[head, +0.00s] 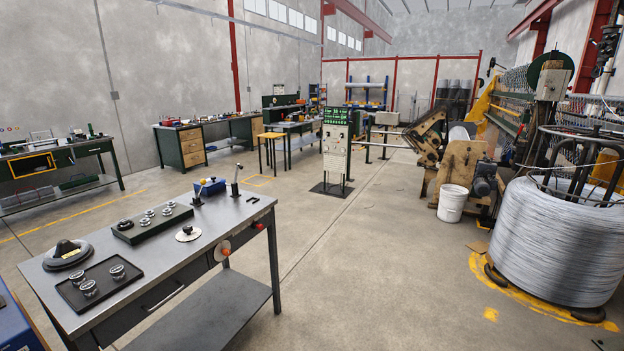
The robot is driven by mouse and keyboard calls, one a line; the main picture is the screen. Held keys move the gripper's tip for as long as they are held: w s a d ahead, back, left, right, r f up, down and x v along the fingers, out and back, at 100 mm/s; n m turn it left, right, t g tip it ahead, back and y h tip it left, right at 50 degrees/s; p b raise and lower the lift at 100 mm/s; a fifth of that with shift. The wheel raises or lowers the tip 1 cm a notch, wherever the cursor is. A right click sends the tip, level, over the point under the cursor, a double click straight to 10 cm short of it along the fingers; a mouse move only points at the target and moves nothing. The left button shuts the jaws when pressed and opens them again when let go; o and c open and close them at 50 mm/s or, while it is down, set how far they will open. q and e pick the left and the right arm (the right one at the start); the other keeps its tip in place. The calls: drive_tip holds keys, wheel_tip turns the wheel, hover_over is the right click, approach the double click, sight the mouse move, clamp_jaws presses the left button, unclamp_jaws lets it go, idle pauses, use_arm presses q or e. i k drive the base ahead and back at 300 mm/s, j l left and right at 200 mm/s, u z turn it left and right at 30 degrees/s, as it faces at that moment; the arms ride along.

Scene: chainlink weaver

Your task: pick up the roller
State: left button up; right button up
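A grey metal workbench (190,285) stands at the front left. A black tray (70,298) at its near left corner holds three short silver-and-dark cylinders that look like rollers: one at the left (77,278), one at the front (89,289) and one at the right (117,272). A dark green block (125,236) behind the tray carries several small silver pieces (150,214), also roller-like. I cannot tell which one is the named roller. Neither of my grippers is in view.
On the bench are a black ring-shaped part (67,254), a pale disc with a dark knob (188,234) and a blue vise (208,188). A large wire coil (560,245) and a white bucket (452,203) stand at the right. The floor (370,270) between is clear.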

sight(124, 221)
drive_tip(key=u, duration=1.35)
drive_tip(key=i+l+u, duration=0.15)
drive_tip(key=l+u, duration=0.2)
drive_tip(key=l, duration=0.45)
drive_tip(key=l+u, duration=0.3)
drive_tip(key=l, duration=0.45)
drive_tip(key=l+u, duration=0.35)
drive_tip(key=l, duration=0.5)
